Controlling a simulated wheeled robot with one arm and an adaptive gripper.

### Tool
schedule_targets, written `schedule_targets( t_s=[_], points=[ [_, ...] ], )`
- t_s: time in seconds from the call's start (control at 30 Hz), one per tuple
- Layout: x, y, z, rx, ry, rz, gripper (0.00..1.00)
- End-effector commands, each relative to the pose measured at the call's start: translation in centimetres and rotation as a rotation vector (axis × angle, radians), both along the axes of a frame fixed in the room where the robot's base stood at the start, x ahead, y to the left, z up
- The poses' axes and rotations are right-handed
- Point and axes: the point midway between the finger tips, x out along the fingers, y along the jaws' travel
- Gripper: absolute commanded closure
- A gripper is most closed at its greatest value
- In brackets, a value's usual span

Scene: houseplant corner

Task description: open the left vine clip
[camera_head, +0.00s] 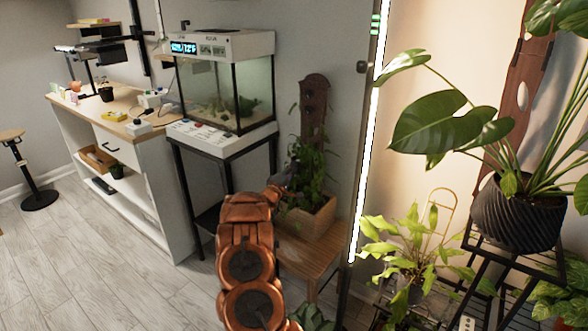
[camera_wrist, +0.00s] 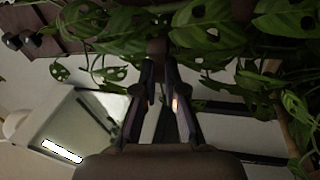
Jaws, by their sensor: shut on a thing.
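My gripper (camera_wrist: 158,62) is among the vine leaves, its two dark fingers converging on a small brown piece (camera_wrist: 156,46) at their tips. This piece looks like the left vine clip; leaves and shadow blur its shape, and I cannot see its jaws clearly. In the head view my gripper (camera_head: 282,184) is at the left side of the leafy vine (camera_head: 309,165), in front of the upright brown board (camera_head: 314,108). The clip cannot be made out there. The vine grows from a wooden planter box (camera_head: 312,220).
A glass tank (camera_head: 240,95) on a black stand is just left of the vine. The planter stands on a wooden bench (camera_head: 312,262). A bright light strip (camera_head: 368,140) and large potted plants are at the right. Open floor (camera_head: 110,270) lies at the left.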

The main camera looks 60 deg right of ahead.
Motion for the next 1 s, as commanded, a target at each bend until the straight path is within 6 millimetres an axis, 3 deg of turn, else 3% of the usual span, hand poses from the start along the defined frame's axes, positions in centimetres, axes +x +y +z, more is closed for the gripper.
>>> schedule_targets(
  t_s=[0.03,0.57,0.6,0.8,1.0],
  points=[
    [0.87,0.28,0.42,-0.007,-0.001,0.017,1.0],
    [1.06,0.38,0.48,-0.008,-0.001,0.019,1.0],
    [1.06,0.39,0.48,-0.008,-0.001,0.019,0.89],
    [0.55,0.16,0.35,-0.005,-0.001,0.01,0.7],
    [0.32,0.07,0.23,-0.004,0.0,0.007,0.7]
  ],
)
